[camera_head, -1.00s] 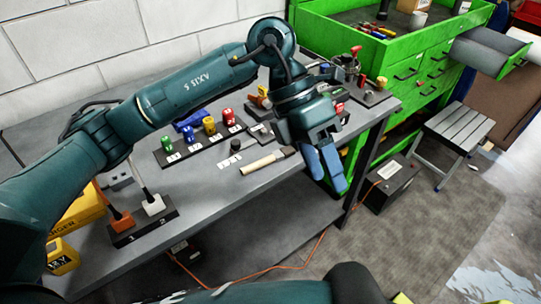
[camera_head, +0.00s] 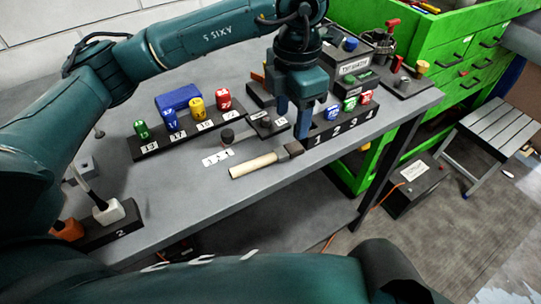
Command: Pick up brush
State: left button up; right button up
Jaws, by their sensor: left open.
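The brush (camera_head: 256,165), as I take it, lies on the grey workbench near its front edge, with a pale wooden handle to the left and a dark head to the right. My left gripper (camera_head: 293,132) points down just behind the dark head in the picture. Its blue fingers are apart with nothing held between them. I cannot tell how high the fingertips are above the bench. My right gripper is out of the frame.
The workbench (camera_head: 180,205) holds a rack of numbered colored knobs (camera_head: 190,134) to the left. A second numbered rack (camera_head: 340,128) stands just right of the gripper. A black-knobbed tool (camera_head: 227,136) lies behind the brush. A green cabinet (camera_head: 450,60) and a stool (camera_head: 487,130) stand right.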

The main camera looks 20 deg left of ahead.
aim_at(289, 149)
pick_arm(q)
notch_tip(289, 149, down, 8)
jog(key=shift+f+p, duration=0.1)
jog(key=shift+p, duration=0.45)
jog(key=c, duration=1.1)
